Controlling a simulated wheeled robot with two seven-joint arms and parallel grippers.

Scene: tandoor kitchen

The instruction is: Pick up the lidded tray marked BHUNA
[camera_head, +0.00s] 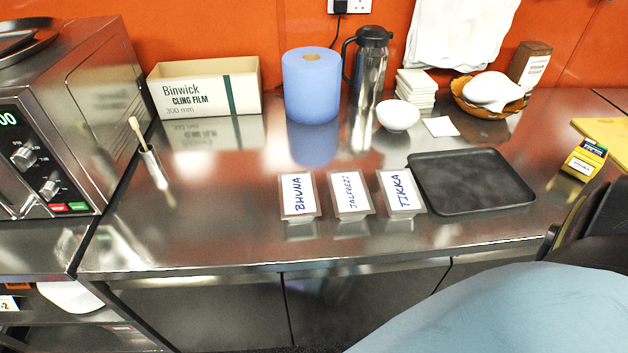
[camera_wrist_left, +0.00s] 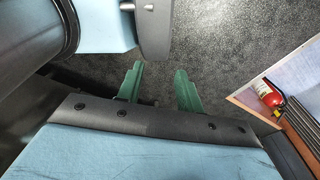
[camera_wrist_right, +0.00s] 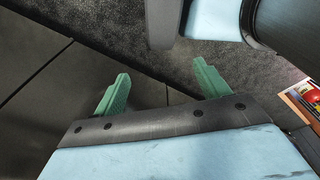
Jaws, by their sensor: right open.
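The lidded tray marked BHUNA (camera_head: 299,194) is on the steel counter, the leftmost of three small trays with white labels. The tray marked JALFREZI (camera_head: 350,193) is beside it, and the tray marked TIKKA (camera_head: 401,191) is at the right of the row. My left gripper (camera_wrist_left: 160,88) shows green fingers apart with nothing between them, over dark floor. My right gripper (camera_wrist_right: 160,90) is open and empty, also over the floor. Neither gripper shows in the head view.
A black tray (camera_head: 472,182) lies right of the TIKKA tray. Behind stand a cling film box (camera_head: 207,89), a blue paper roll (camera_head: 311,86), a steel flask (camera_head: 369,70) and a white bowl (camera_head: 397,116). A brush holder (camera_head: 153,165) is at left. Counter in front of the labelled trays is clear.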

